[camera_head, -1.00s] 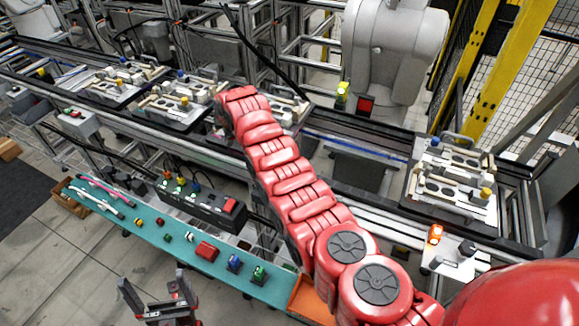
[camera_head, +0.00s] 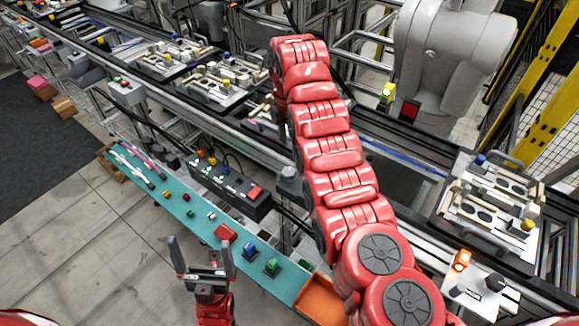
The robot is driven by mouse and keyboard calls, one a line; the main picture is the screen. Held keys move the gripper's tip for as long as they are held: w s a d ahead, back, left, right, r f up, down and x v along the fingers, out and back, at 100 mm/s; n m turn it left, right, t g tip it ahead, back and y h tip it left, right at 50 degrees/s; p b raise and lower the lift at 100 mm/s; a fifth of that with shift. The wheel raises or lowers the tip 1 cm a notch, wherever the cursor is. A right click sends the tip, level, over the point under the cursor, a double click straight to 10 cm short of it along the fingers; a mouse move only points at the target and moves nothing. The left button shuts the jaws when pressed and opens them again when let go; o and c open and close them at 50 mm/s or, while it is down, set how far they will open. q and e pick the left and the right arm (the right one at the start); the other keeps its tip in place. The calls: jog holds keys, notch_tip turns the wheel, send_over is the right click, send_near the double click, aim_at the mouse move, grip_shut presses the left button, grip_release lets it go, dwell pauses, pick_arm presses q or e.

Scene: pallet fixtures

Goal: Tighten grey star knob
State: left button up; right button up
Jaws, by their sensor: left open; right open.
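I cannot pick out a grey star knob for certain. The right pallet fixture (camera_head: 459,209) carries a blue knob (camera_head: 479,160) and a yellow knob (camera_head: 527,224). More fixtures with small knobs, such as one pallet fixture (camera_head: 222,82), stand on the conveyor at upper left. My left gripper (camera_head: 200,243) is open and empty, fingers pointing up in the picture, in front of the teal shelf. My red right arm crosses the middle of the view over the conveyor. Its gripper does not show, and the arm hides part of a fixture behind it.
The teal shelf (camera_head: 188,208) holds small coloured parts, a red block (camera_head: 225,232), a blue part (camera_head: 249,252) and a green part (camera_head: 272,267). An orange bin (camera_head: 320,300) sits at its end. A dark button box (camera_head: 228,183) stands behind. A lit orange lamp (camera_head: 462,260) is at right.

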aim_at(289, 171)
notch_tip(289, 171, down, 9)
jog(key=p, duration=0.2)
jog(key=shift+f+p, duration=0.2)
jog(key=shift+p, duration=0.15)
jog(key=shift+f, duration=0.5)
jog(key=shift+a, duration=0.1)
grip_shut()
